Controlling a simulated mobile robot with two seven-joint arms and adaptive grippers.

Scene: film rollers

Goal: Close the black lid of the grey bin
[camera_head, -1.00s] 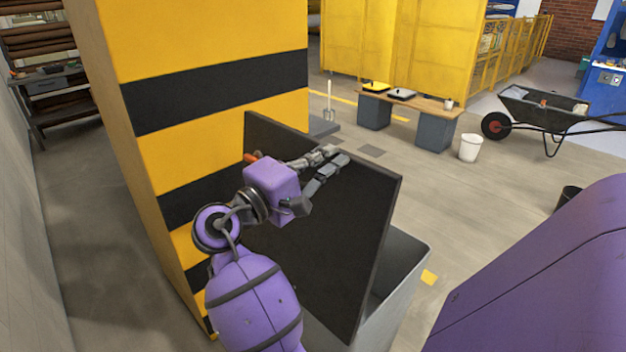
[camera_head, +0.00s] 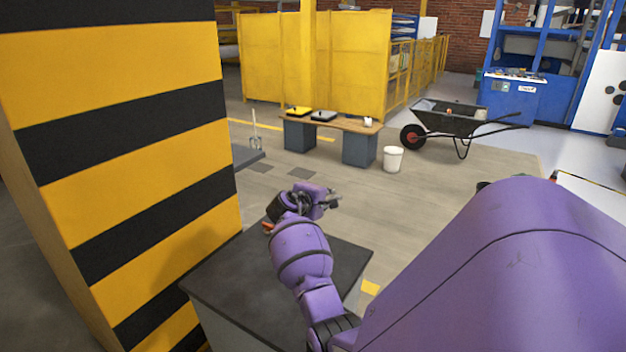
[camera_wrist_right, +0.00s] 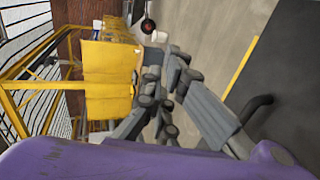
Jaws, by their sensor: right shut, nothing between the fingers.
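The black lid (camera_head: 240,290) lies flat across the top of the grey bin (camera_head: 228,328), whose side also shows under the lid's right edge. My right arm reaches over the lid. My right gripper (camera_head: 334,200) is near the lid's far edge in the head view, shut and empty. In the right wrist view the gripper (camera_wrist_right: 162,62) has its fingers together, and the black lid (camera_wrist_right: 285,65) fills the right side, apart from the fingertips. My arm hides part of the lid. My left gripper is not in view.
A yellow and black striped pillar (camera_head: 130,170) stands close on the left of the bin. A small orange thing (camera_head: 267,227) shows at the lid's far edge. Beyond are a low bench (camera_head: 345,124), a white bucket (camera_head: 392,159) and a wheelbarrow (camera_head: 450,118), with open floor between.

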